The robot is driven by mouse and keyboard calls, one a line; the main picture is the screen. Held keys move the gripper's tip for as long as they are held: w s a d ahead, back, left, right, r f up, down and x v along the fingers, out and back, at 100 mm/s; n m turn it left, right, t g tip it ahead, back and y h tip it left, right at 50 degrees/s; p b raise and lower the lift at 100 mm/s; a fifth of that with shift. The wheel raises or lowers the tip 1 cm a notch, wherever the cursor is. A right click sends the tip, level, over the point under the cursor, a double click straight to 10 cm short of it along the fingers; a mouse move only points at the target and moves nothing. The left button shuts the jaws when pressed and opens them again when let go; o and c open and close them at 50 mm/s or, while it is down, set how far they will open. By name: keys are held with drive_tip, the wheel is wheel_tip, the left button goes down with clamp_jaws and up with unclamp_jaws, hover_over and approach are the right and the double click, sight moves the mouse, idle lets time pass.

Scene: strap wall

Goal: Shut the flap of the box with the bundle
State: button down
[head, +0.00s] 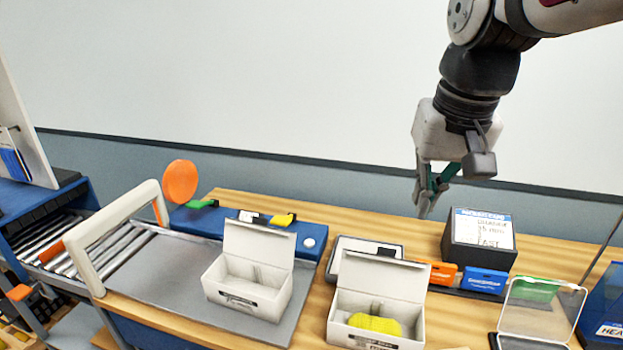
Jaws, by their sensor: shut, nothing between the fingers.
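Two white boxes with raised flaps stand at the front. The right box (338,325) holds a yellow bundle (375,323), and its flap (383,277) stands up at the back. The left box (246,291) sits on a grey plate with its flap (259,243) also up, and no bundle shows inside. My gripper (424,212) hangs above the table, behind and to the right of the right box. It is shut and empty, pointing down, apart from the flap.
A black box with a label (484,240) stands right of my gripper, with orange (438,272) and blue (484,281) items before it. A clear upright panel (541,308) stands at right. A white arch (120,235) spans rollers at left.

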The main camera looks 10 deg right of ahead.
drive_tip(key=w+d+f+m+g+b, duration=0.1)
drive_tip(key=w+d+f+g+b, duration=0.1)
drive_tip(key=w+f, duration=0.5)
drive_tip(key=w+d+f+m+g+b, duration=0.2)
drive_tip(key=w+d+f, duration=0.15)
drive_tip(key=w, duration=0.85)
wheel_tip(320, 180, down, 11)
drive_tip(key=a, duration=0.1)
drive_tip(key=s, duration=0.1)
drive_tip(key=s+a+r+p, duration=0.1)
drive_tip(key=s+r+p, duration=0.1)
drive_tip(key=s, duration=0.1)
drive_tip(key=shift+a+r, duration=0.1)
drive_tip(key=shift+a, duration=0.15)
drive_tip(key=shift+a+t, duration=0.1)
drive_tip(key=shift+t, duration=0.3)
